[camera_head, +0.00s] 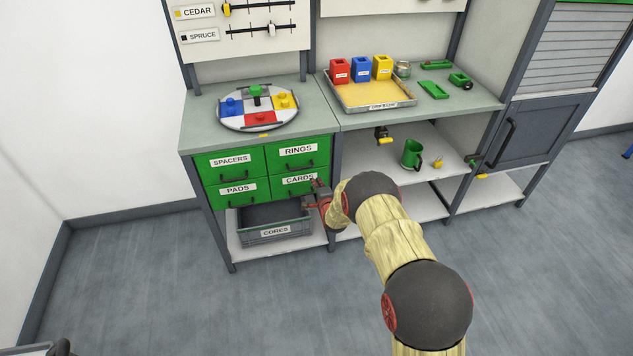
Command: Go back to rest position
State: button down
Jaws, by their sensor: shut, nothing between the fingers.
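My gripper (317,196) is at the end of my arm, in front of the workbench, near the right side of the green CARDS drawer (298,181). It is shut and holds nothing. I cannot tell whether its fingers touch the drawer or its handle. The green drawers SPACERS (230,160), RINGS (298,150) and PADS (238,189) all look closed. The grey CORES bin (274,232) sits on the low shelf below and to the left of my gripper.
The bench top carries a round turntable (257,107) with coloured pieces and a yellow-floored tray (372,105) with red, blue and yellow boxes. A green mug (411,154) stands on the middle shelf. A grey cabinet (542,135) is at right. The floor (150,280) in front is clear.

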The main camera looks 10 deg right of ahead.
jog(key=p+v, duration=0.2)
jog(key=v, duration=0.6)
